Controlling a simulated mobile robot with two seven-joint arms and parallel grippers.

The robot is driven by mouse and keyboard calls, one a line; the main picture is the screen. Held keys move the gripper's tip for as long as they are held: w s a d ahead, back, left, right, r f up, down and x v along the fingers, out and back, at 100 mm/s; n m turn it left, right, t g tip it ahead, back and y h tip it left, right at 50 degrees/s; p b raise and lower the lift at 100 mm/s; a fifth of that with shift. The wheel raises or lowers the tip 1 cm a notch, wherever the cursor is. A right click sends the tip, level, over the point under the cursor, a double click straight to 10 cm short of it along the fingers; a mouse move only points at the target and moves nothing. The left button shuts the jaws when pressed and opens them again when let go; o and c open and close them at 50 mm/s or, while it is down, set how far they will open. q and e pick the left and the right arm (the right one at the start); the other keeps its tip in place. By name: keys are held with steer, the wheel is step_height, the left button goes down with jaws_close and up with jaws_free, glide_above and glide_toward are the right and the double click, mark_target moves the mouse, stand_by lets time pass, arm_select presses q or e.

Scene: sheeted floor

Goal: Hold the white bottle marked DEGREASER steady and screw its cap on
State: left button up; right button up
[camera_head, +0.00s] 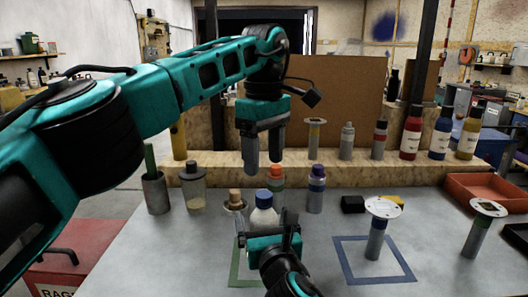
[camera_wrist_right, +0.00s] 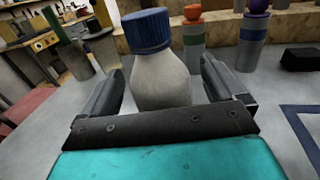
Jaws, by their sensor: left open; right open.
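A white bottle (camera_head: 264,215) stands on the grey table with a blue cap (camera_head: 264,198) on its top. In the right wrist view the bottle (camera_wrist_right: 160,82) and its ribbed blue cap (camera_wrist_right: 147,30) are close and large. No label text is readable, and how tight the cap sits cannot be told. My right gripper (camera_head: 270,228) is low at the bottle's near side; in its wrist view the open fingers (camera_wrist_right: 163,78) lie either side of the bottle, with gaps. My left gripper (camera_head: 264,162) is open and empty, pointing down above the cap.
A cork-stoppered flask (camera_head: 235,208) stands close left of the bottle. An orange-capped bottle (camera_head: 276,178) and a purple-capped one (camera_head: 316,188) stand behind. A blue square outline (camera_head: 345,262) and a white-disc-topped stand (camera_head: 378,238) are right. An orange tray (camera_head: 490,190) lies far right.

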steer(key=p+v, duration=0.1)
steer(key=v, duration=1.1)
steer(key=shift+s, duration=0.4)
steer(key=shift+d, duration=0.1)
